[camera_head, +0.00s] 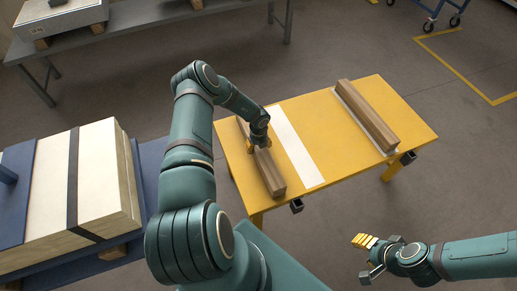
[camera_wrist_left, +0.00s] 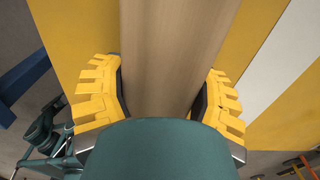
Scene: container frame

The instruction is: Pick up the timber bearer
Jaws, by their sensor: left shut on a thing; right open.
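Two timber bearers lie on a yellow table (camera_head: 330,130). The left timber bearer (camera_head: 268,174) is a long brown beam near the table's left edge. My left gripper (camera_head: 257,146) is on this beam near its middle, with its fingers on either side. In the left wrist view the yellow fingers (camera_wrist_left: 160,98) are closed against the sides of the beam (camera_wrist_left: 170,50); the palm hides part of it. The right timber bearer (camera_head: 367,115) lies along the table's right side on a pale strip. My right gripper (camera_head: 372,258) is open and empty, off the table at the lower right.
A white strip (camera_head: 295,147) crosses the table between the beams. A strapped pale block (camera_head: 75,180) stands on a blue pallet at the left. A grey bench (camera_head: 130,25) stands at the back left.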

